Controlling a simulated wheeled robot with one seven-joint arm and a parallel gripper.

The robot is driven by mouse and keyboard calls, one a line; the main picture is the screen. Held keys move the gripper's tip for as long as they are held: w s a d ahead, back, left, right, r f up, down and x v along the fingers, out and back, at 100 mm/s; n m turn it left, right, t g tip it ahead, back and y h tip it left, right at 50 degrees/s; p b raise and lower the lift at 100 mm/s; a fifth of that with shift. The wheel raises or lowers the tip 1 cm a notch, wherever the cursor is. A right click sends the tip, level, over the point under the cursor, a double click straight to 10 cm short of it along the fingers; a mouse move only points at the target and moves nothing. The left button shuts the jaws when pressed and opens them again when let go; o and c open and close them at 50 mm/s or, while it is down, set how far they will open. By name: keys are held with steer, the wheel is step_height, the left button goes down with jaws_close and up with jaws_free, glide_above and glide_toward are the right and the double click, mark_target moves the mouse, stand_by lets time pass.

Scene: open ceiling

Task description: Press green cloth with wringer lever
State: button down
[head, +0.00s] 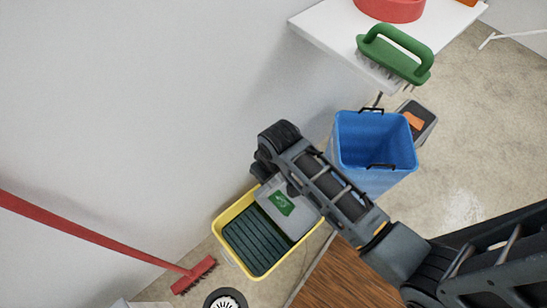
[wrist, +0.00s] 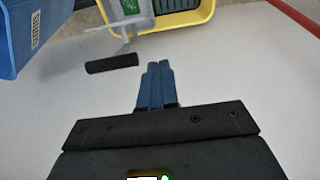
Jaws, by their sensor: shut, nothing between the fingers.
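A yellow mop bucket (head: 229,262) stands by the wall with a dark ribbed wringer panel (head: 262,241) in it and a grey plate (head: 272,184) at its upper side. In the wrist view, a pale lever arm ends in a black handle grip (wrist: 112,63). My gripper (wrist: 160,66) is shut and empty, its fingertips just right of the handle in the picture, apart from it. In the head view my arm hides the fingers and the lever.
A blue bin (head: 375,150) stands right of the yellow bucket, close to my arm. A white shelf (head: 325,35) holds a green brush (head: 400,52) and a red tub (head: 390,8). A red broom (head: 100,238) leans at the left.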

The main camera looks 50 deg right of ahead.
steer(key=w+d+r+g, duration=0.4)
steer(key=w+d, duration=0.1)
steer(key=d, duration=0.2)
steer(key=shift+d+r, duration=0.15)
step_height(320, 180, down, 10)
steer(key=s, duration=0.1)
steer(key=shift+s+a, duration=0.2)
steer(key=shift+s, duration=0.05)
stand_by(0.4)
steer(key=shift+a, duration=0.1)
